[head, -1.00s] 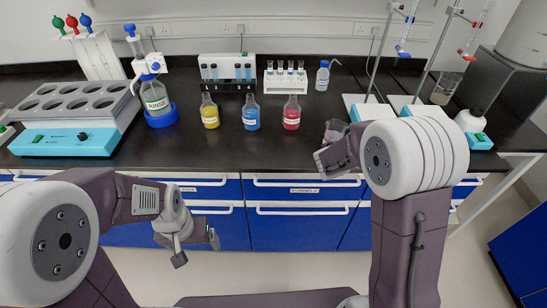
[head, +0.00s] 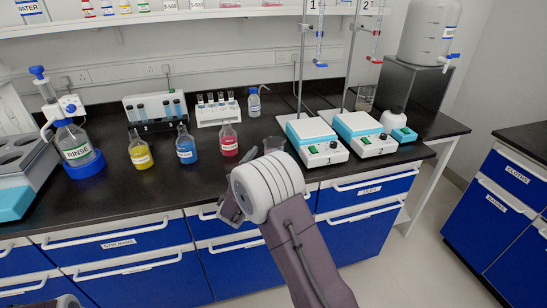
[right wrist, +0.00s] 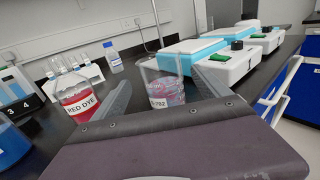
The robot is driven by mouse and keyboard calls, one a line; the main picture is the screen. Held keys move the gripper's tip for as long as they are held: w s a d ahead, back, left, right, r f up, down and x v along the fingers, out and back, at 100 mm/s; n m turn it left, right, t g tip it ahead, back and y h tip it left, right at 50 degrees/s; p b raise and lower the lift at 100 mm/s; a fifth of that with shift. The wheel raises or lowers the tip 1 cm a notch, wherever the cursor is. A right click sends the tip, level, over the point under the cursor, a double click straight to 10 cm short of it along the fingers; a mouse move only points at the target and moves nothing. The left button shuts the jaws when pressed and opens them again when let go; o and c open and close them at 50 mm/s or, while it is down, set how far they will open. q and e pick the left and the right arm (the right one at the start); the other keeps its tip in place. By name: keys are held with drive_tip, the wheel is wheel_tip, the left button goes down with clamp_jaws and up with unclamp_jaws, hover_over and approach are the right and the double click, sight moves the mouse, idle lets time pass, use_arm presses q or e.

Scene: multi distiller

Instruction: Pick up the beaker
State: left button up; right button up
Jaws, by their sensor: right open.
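A clear glass beaker (right wrist: 165,90) with reddish, mottled contents and a partly readable label stands on the black bench in the right wrist view. In the head view, a beaker (head: 273,145) shows just behind my right arm, largely hidden by it. My right gripper (head: 232,206) is at the front edge of the bench in the head view. In the right wrist view, its two fingers (right wrist: 160,82) are apart, one on each side of the beaker in the picture; I cannot tell if either touches it.
A red dye bottle (right wrist: 80,98) stands close left of the beaker. Blue (head: 186,146) and yellow (head: 140,150) bottles stand farther left. A test tube rack (head: 218,112) is behind. Two hotplate stirrers (head: 316,140) stand to the right. Blue drawers (head: 140,262) are below the bench edge.

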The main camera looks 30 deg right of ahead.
sight(277, 139)
drive_tip(key=x, duration=0.4)
drive_tip(key=shift+d+r, duration=0.2)
drive_tip(key=shift+r, duration=0.1)
drive_tip(key=shift+w+d, duration=0.25)
drive_tip(key=shift+d, duration=0.05)
drive_tip(key=shift+a, duration=0.1)
drive_tip(key=c, duration=1.7)
drive_tip(key=shift+r, duration=0.15)
drive_tip(key=shift+c, duration=0.2)
drive_tip(key=shift+r, duration=0.55)
drive_tip(key=s+d+r+p, duration=0.1)
drive_tip(key=s+d+r, duration=0.4)
drive_tip(key=s+r, duration=0.4)
drive_tip(key=shift+s+d+r, duration=0.3)
drive_tip(key=shift+s+d, duration=0.1)
drive_tip(key=shift+s, duration=0.15)
